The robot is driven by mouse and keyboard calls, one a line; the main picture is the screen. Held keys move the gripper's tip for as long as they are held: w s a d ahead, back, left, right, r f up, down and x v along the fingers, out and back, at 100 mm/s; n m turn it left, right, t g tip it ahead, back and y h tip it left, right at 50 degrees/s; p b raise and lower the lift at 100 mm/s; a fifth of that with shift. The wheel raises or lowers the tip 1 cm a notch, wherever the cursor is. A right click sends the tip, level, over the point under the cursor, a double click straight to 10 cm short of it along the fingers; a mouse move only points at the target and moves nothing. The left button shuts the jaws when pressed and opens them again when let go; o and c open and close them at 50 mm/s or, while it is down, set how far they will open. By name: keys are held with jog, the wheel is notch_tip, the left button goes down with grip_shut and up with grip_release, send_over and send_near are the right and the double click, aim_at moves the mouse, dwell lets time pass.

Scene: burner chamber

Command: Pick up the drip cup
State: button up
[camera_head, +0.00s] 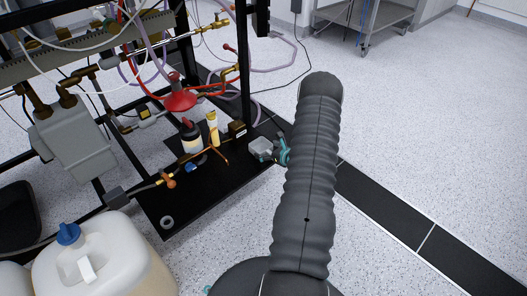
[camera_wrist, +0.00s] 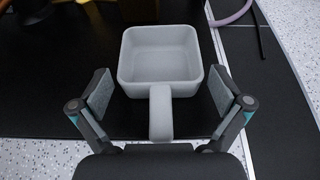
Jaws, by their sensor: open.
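The drip cup (camera_wrist: 160,87) is a light grey square cup with a short handle (camera_wrist: 161,112) pointing toward my wrist. It stands upright on a black board, and its inside looks empty. In the head view the cup (camera_head: 260,147) is small, near the board's right edge. My gripper (camera_wrist: 162,95) is open, with one finger pad on each side of the cup's near end and handle. Gaps show between the pads and the handle. In the head view my gripper (camera_head: 282,152) is mostly hidden behind my arm.
The black board (camera_head: 187,212) carries a dark bottle (camera_head: 190,138), a yellow tube (camera_head: 212,128), a red funnel-shaped part (camera_head: 180,98) and a ring (camera_head: 167,222). A black frame with pipes and hoses rises behind. A white jerrycan (camera_head: 105,262) stands front left. The floor at right is clear.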

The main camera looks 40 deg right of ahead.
jog(key=shift+w+f, duration=0.2)
jog(key=shift+w, duration=0.3)
jog(key=c, duration=0.9)
jog(key=shift+r, duration=0.15)
